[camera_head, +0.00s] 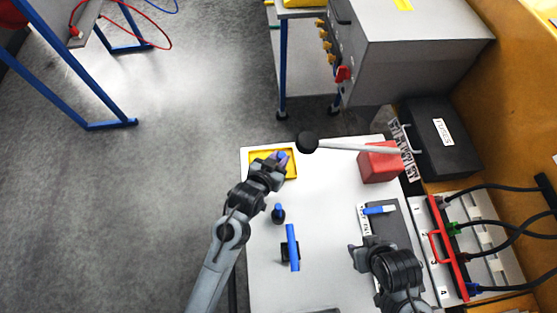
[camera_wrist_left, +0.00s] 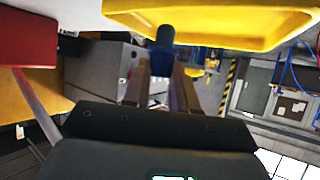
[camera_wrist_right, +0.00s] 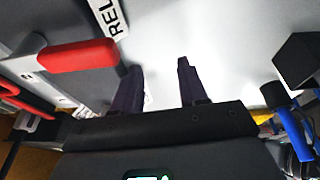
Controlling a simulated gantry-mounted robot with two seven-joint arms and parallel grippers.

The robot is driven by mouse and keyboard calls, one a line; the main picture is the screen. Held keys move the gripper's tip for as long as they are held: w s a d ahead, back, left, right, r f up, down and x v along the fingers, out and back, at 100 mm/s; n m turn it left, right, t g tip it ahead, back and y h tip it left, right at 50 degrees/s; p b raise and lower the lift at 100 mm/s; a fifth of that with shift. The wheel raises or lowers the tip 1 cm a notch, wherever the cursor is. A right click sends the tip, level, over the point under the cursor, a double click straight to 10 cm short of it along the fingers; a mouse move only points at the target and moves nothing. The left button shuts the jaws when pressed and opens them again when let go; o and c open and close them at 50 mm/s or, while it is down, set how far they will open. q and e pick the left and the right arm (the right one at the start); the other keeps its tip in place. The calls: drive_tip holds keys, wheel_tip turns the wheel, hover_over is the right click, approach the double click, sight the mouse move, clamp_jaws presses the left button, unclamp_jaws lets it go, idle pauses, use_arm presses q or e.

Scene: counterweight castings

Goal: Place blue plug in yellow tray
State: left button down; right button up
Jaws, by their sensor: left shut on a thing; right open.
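The yellow tray (camera_head: 291,176) lies at the far left end of the white table; its rim also fills the top of the left wrist view (camera_wrist_left: 240,42). My left gripper (camera_head: 277,163) is at the tray, shut on a blue plug (camera_wrist_left: 161,57). The blue plug (camera_head: 281,155) shows over the tray in the head view, partly hidden by the fingers. I cannot tell whether it touches the tray. My right gripper (camera_wrist_right: 158,88) is open and empty above the table's right side, near the grey labelled block.
A small blue-topped black piece (camera_head: 278,214) and a blue bar on a black base (camera_head: 293,250) stand nearer on the table. A red block (camera_head: 379,163) with a grey rod (camera_head: 350,147) is at the back right. A red handle (camera_head: 449,259) and cables are at right.

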use_arm(q)
drive_tip(key=shift+f, duration=0.4)
use_arm(e)
drive_tip(key=shift+a, duration=0.1)
use_arm(q)
drive_tip(key=c, duration=0.9)
unclamp_jaws()
drive_tip(key=shift+f, duration=0.15)
